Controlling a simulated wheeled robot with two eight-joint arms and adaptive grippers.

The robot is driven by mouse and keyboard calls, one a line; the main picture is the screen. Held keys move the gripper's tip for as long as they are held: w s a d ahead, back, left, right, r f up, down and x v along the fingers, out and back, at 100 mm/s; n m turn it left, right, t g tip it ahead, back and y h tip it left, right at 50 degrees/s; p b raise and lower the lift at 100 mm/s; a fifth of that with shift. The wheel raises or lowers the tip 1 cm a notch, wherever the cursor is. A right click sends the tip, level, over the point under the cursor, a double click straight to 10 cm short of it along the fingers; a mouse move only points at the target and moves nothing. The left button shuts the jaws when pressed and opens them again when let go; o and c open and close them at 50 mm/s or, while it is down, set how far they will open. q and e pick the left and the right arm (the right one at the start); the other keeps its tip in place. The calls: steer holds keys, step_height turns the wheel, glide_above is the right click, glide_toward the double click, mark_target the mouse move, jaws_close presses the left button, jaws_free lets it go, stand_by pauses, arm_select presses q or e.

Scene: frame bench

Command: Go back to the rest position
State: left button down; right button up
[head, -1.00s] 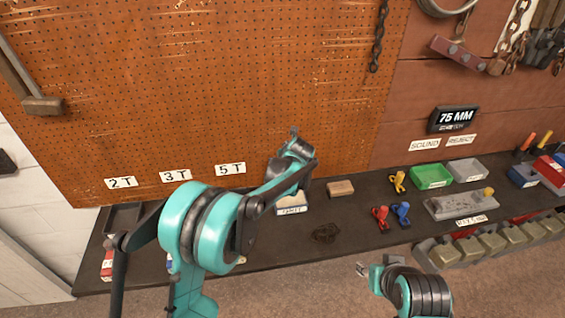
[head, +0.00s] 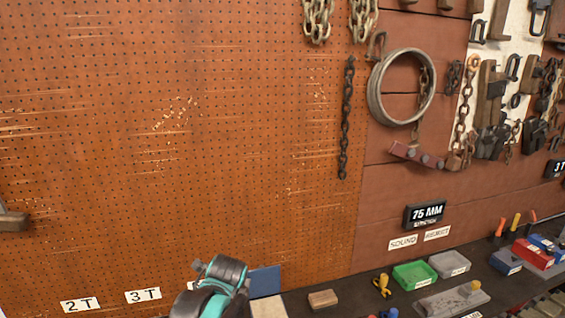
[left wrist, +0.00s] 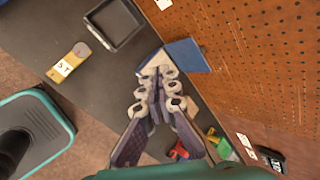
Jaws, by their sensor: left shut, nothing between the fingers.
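My left gripper (left wrist: 160,100) is shut with nothing between its fingers, in the left wrist view. It is over the dark bench (left wrist: 50,25), with its fingertips pointing towards a white block (left wrist: 154,62) beside a blue panel (left wrist: 187,55); I cannot tell the height between. In the head view only part of my left arm shows at the bottom, and its fingers cannot be made out. The same blue panel (head: 265,281) and white block (head: 268,307) show just right of that arm. My right arm and gripper are not in view.
A black tray (left wrist: 135,38) and a yellow labelled piece (left wrist: 68,62) lie on the bench. A wooden block (head: 323,298), yellow shackle (head: 382,285), green bin (head: 414,276) and grey bin (head: 449,264) stand to the right. An orange pegboard (head: 180,150) rises behind.

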arm_select(q)
steer(key=s+a+f+n+b, duration=0.1)
steer(key=s+f+n, duration=0.3)
steer(key=s+n, duration=0.5)
steer(key=s+a+f+n+h+b, duration=0.1)
steer(key=s+a+f+n, duration=0.2)
steer(key=s+n, duration=0.7)
steer(key=s+f, duration=0.1)
steer(key=s, duration=0.4)
steer(key=shift+n+h, duration=0.3)
